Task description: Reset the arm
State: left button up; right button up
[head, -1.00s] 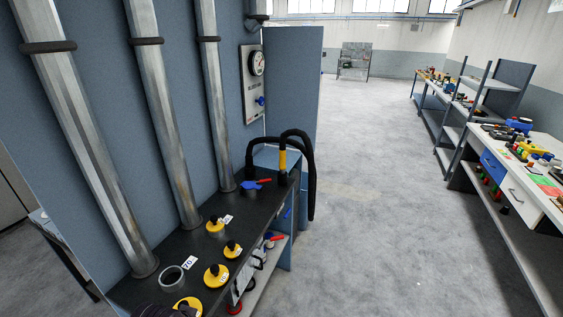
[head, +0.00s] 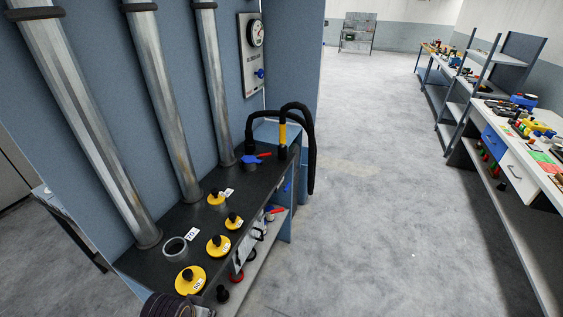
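Neither of my grippers shows in the head view, and no part of either arm can be made out for sure. A dark, ribbed, rounded thing (head: 168,306) is cut off by the bottom edge at the near end of the bench. I cannot tell what it is.
A dark bench (head: 150,262) on the left holds yellow discs with black knobs (head: 191,279), a metal ring (head: 175,248) and a black hose (head: 312,150). Metal pipes (head: 168,110) rise behind. A gauge panel (head: 252,52) hangs beyond. Open floor (head: 385,210) separates it from a cluttered workbench (head: 518,170).

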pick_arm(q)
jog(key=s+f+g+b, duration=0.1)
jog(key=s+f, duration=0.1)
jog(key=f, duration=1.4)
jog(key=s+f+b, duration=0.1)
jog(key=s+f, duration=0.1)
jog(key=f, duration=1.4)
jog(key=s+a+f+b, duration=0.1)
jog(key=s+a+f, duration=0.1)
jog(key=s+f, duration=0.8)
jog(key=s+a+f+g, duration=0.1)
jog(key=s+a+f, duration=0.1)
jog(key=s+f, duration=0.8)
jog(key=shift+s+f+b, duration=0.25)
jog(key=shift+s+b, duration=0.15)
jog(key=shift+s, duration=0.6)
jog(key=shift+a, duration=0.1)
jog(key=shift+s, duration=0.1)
